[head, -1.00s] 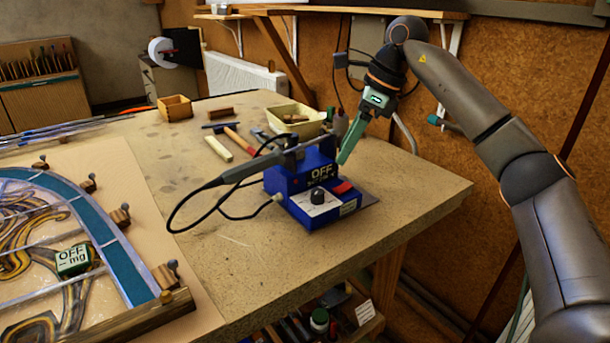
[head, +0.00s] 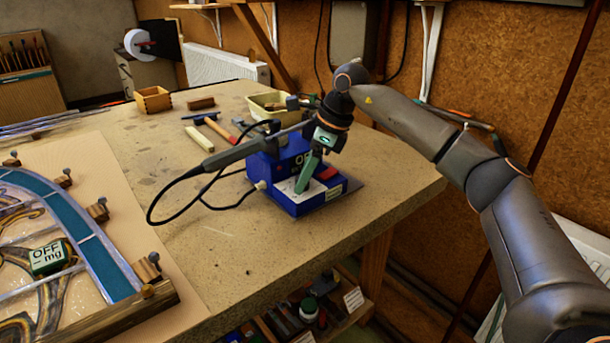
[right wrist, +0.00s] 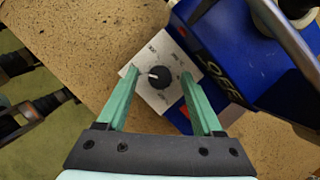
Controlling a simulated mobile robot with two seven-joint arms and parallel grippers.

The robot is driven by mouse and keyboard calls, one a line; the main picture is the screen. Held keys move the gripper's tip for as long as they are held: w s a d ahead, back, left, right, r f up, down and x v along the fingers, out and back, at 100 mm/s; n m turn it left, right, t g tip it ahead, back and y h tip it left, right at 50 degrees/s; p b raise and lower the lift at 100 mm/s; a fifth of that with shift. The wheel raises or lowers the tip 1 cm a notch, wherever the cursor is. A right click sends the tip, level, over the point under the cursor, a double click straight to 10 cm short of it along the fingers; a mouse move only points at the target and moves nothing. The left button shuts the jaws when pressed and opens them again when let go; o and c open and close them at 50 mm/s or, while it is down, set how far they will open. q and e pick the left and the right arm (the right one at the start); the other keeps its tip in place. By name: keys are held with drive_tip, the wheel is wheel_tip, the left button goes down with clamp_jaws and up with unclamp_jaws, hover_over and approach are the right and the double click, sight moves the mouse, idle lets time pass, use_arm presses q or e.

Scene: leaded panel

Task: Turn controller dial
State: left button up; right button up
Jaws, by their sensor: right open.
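The blue controller (head: 298,197) stands on the workbench, its display partly hidden by my gripper but showing "OF" in the head view. Its black dial (right wrist: 159,76) sits on a white scale plate (right wrist: 152,94) in the right wrist view; in the head view my gripper hides it. My right gripper (head: 299,190) points down over the plate. In the right wrist view its open green fingers (right wrist: 158,82) lie on either side of the dial, with gaps to both. I cannot tell how high the tips are above the plate. My left gripper is not in view.
A soldering iron (head: 232,154) with a black cable lies across the controller's holder. A hammer (head: 218,128) and a cream tray (head: 270,104) are behind. The bench front is clear.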

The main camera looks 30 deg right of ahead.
clamp_jaws()
idle(0.6)
